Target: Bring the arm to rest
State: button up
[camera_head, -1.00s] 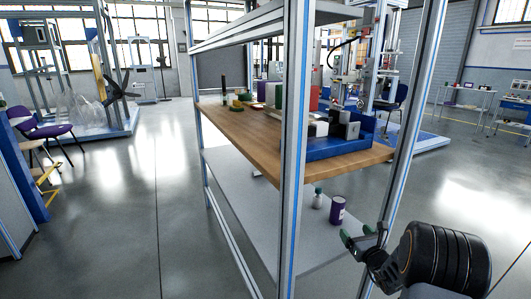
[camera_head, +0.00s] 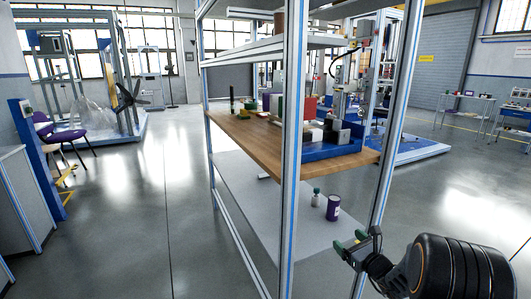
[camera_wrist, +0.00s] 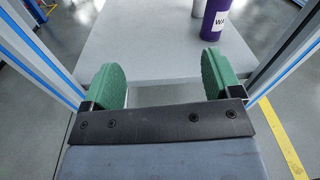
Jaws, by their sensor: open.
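My gripper (camera_head: 350,243) is at the lower right of the head view, by the metal posts of a shelf frame (camera_head: 292,150). Its two green fingers are apart with nothing between them, as the wrist view also shows (camera_wrist: 165,82). Beyond the fingertips is the grey lower shelf (camera_wrist: 150,35). A purple can with white lettering (camera_wrist: 216,18) stands on that shelf ahead of the right finger, apart from it. It also shows in the head view (camera_head: 333,207).
Frame posts rise on both sides of my gripper. Above the lower shelf is a wooden worktop (camera_head: 255,138) with a blue tray (camera_head: 330,150) and several items. Purple chairs (camera_head: 68,138) stand far left. The floor (camera_head: 150,220) left of the frame is open.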

jog(key=s+a+r+n+g+y+p, duration=0.2)
jog(key=s+a+r+n+g+p, duration=0.4)
jog(key=s+a+r+n+p, duration=0.4)
jog(key=s+a+r+n+g+y+p, duration=0.1)
jog(key=s+a+r+n+g+p, duration=0.6)
jog(key=r, duration=0.4)
jog(key=s+d+r+n+h+p, duration=0.3)
jog(key=s+r+n+h+p, duration=0.1)
jog(key=s+r+n+p, duration=0.1)
jog(key=s+d+r+n+h+p, duration=0.3)
jog(key=s+r+n+h+p, duration=0.2)
jog(key=r+n+p, duration=0.3)
jog(key=shift+r+p, duration=0.3)
jog(key=shift+r, duration=0.2)
jog(key=shift+s, duration=0.1)
